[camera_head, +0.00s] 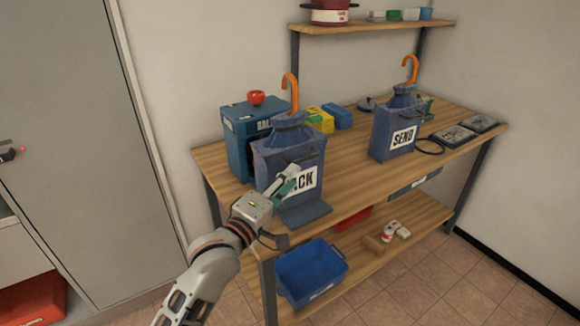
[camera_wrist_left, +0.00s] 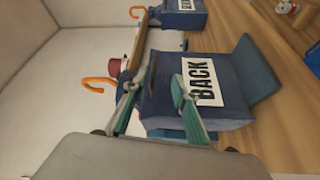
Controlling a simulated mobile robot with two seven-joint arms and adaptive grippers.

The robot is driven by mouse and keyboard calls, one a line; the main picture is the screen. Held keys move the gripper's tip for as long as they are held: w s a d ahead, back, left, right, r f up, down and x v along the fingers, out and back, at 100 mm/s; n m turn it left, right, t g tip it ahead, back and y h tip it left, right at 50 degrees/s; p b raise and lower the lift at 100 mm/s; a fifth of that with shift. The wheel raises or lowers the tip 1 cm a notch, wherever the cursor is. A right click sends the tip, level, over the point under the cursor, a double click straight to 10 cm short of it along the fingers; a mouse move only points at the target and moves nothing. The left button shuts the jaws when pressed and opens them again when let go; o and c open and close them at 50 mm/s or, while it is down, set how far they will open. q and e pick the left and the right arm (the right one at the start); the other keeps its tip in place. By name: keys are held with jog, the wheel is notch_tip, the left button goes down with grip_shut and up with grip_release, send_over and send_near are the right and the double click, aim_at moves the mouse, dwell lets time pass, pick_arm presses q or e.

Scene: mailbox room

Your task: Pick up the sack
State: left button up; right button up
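Two dark blue sacks stand on the wooden table. The near sack (camera_head: 278,158) has a white label reading "BACK" in the left wrist view (camera_wrist_left: 200,75), partly covered in the head view. The other sack (camera_head: 396,128), labelled "SEND", stands farther right. An orange hooked handle rises above each. My left gripper (camera_head: 288,182) is at the front of the near sack. In the left wrist view its green-padded fingers (camera_wrist_left: 157,88) are apart, with a dark strap-like part of the sack between them. Contact cannot be made out. My right gripper is in neither view.
A blue box (camera_head: 237,143) with a red object on top stands behind the near sack. Yellow and blue boxes (camera_head: 322,120) sit behind on the table. Dark flat trays (camera_head: 454,136) lie at the right. A blue bin (camera_head: 312,268) stands on the lower shelf.

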aim_at(305, 158)
pick_arm(q)
jog(key=x, duration=0.5)
jog(key=r+x, duration=0.1)
jog(key=x, duration=0.2)
jog(key=shift+r, duration=0.15)
grip_shut()
